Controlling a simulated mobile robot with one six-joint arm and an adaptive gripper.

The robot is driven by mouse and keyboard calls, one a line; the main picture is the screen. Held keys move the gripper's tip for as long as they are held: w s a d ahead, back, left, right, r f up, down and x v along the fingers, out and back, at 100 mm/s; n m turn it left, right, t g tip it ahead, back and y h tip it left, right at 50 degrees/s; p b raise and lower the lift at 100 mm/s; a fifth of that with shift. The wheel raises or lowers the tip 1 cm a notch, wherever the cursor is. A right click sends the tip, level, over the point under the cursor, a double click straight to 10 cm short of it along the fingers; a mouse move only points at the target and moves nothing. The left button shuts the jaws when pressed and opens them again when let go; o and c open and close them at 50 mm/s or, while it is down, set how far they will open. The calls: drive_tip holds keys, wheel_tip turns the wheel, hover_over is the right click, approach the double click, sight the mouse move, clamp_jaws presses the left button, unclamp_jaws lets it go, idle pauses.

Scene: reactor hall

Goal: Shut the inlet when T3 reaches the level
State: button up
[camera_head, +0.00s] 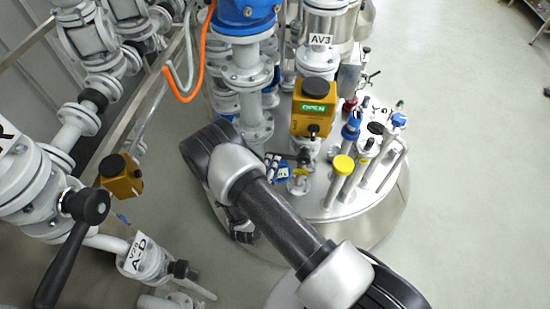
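A round steel vessel lid (318,207) with several fittings stands right of centre, partly behind my arm. No T3 label or level reading can be made out. A yellow valve actuator (313,107) above the lid carries a green OPEN sign, below a tag reading AV3 (320,40). Which valve is the inlet cannot be told. A black lever handle (62,262) on the white pipework points down at the lower left. My arm reaches from the bottom right to the lid's left side and bends down there.
White flanged pipes fill the left, with a second yellow actuator (121,176) and a tag reading V29 A-D (137,253). An orange hose (198,70) hangs at the top. Yellow-capped (343,164) and blue-capped (351,130) fittings rise from the lid.

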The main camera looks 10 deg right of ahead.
drive_tip(key=v, duration=0.5)
drive_tip(key=shift+s+a+r, duration=0.1)
drive_tip(key=shift+s+r, duration=0.05)
drive_tip(key=shift+s, duration=0.1)
drive_tip(key=shift+w, duration=0.1)
